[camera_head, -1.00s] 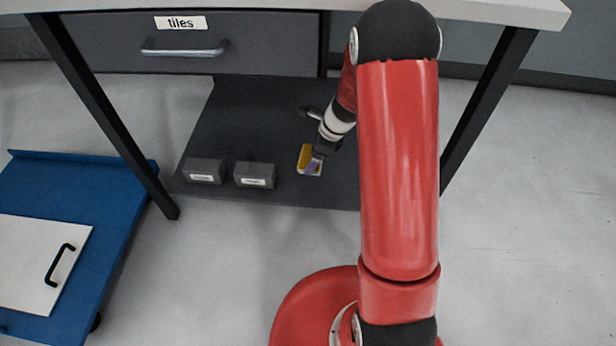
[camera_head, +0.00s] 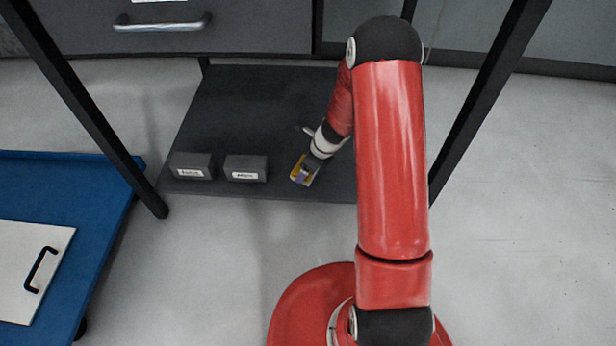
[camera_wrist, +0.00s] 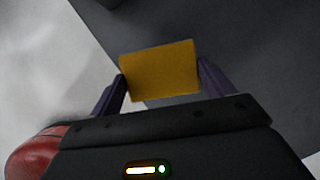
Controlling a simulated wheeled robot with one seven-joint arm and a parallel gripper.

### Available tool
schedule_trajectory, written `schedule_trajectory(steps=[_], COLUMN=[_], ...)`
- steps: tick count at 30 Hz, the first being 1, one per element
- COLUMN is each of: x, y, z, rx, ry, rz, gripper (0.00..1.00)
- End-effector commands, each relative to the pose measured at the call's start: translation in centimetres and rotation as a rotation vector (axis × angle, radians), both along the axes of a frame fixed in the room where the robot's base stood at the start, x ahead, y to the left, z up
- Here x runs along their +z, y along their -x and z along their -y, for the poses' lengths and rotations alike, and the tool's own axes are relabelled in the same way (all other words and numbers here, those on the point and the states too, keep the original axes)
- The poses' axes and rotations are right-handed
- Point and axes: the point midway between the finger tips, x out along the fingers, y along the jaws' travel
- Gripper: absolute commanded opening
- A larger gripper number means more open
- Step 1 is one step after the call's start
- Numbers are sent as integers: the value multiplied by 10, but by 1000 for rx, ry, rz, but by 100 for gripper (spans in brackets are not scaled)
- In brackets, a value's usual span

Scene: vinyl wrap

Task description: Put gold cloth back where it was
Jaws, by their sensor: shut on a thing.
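The gold cloth (camera_wrist: 160,72) is a flat yellow-gold rectangle between the two purple fingers of my gripper (camera_wrist: 161,88) in the wrist view. My gripper is shut on it. In the head view my gripper (camera_head: 306,172) and the gold cloth (camera_head: 298,169) are over the front part of the dark lower shelf (camera_head: 250,110), right of two grey boxes. I cannot tell whether the cloth touches the shelf. My gripper partly covers the cloth in the head view.
Two small labelled grey boxes, a left one (camera_head: 192,166) and a right one (camera_head: 246,168), stand at the shelf's front edge. A drawer (camera_head: 170,30) hangs above. Dark table legs (camera_head: 75,100) flank the shelf. A blue cart (camera_head: 85,215) with a white panel (camera_head: 25,262) stands at left.

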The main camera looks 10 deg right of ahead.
Motion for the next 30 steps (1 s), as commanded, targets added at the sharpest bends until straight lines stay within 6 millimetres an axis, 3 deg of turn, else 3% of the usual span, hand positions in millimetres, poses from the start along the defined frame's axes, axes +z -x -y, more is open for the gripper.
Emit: schedule_trajectory(steps=[10,22,23,27,30], x=[-43,-48,-48,-47,-47], y=[0,0,0,0,0], z=[1,0,0,0,0], rx=[-2,1,1,0,1], ry=[-1,1,1,0,0], rz=[-2,1,1,0,0], gripper=[56,56,82,100,100])
